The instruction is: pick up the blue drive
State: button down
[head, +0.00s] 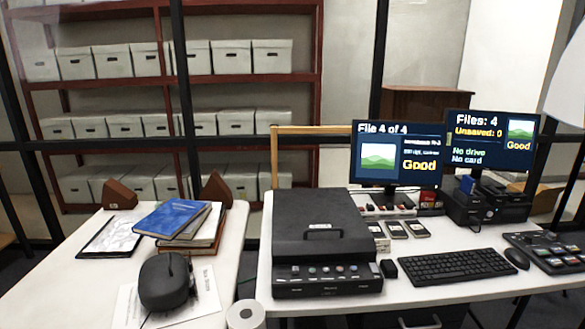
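I cannot make out a blue drive for certain. A small bluish piece (467,184) stands at the black computer unit (470,208), right of the left monitor; it is too small to identify. A row of small red and dark items (385,209) sits on a white strip behind the scanner, too small to tell apart. The right monitor (491,138) reads "No drive" and "No card". My gripper is not clearly in view.
A black flatbed scanner (322,245), small devices (407,229), a keyboard (456,265), a mouse (517,258) and a control panel (550,252) crowd the white desk (425,293). A gap separates it from the left table (60,285), which holds books (172,219) and a black rounded object (165,283).

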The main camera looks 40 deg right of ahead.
aim_at(467, 185)
jog(key=z, duration=1.65)
